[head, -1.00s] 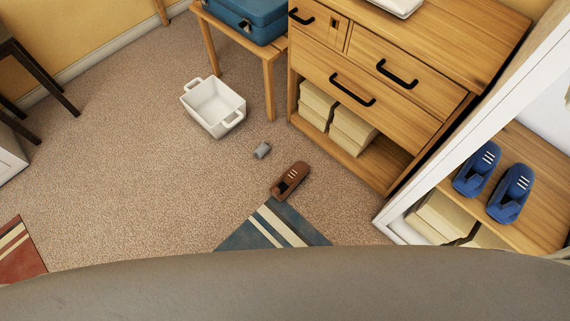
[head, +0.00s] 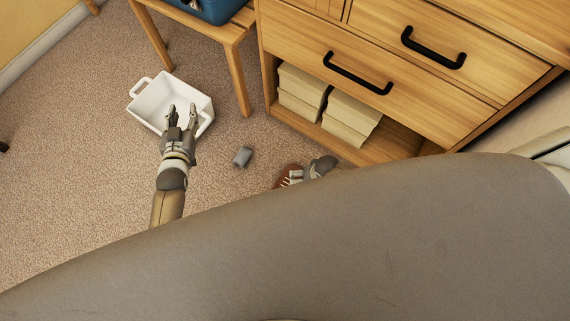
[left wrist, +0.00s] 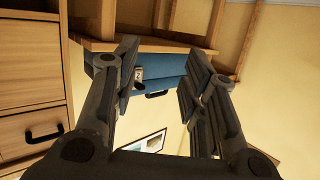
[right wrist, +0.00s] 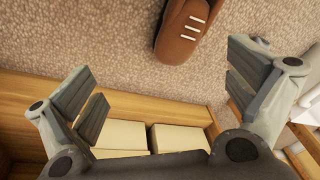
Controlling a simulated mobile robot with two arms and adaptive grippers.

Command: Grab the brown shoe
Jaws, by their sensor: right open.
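The brown shoe (head: 287,174) lies on the carpet in the head view, partly hidden by my right gripper (head: 320,167) and my own grey body. In the right wrist view the shoe (right wrist: 185,30), with white laces, shows at the top, beyond the fingers. There my right gripper (right wrist: 162,72) is open and empty, with the shoe just past its fingertips. My left gripper (head: 183,107) is open and empty, seen in front of the white tub. In the left wrist view its fingers (left wrist: 160,55) are spread, with nothing between them.
The white tub (head: 149,96) and a small grey object (head: 242,157) are on the carpet. A wooden dresser (head: 390,110) with boxes (head: 347,118) on its low shelf stands close behind the shoe. A wooden table (head: 239,30) holds a blue case (head: 215,8).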

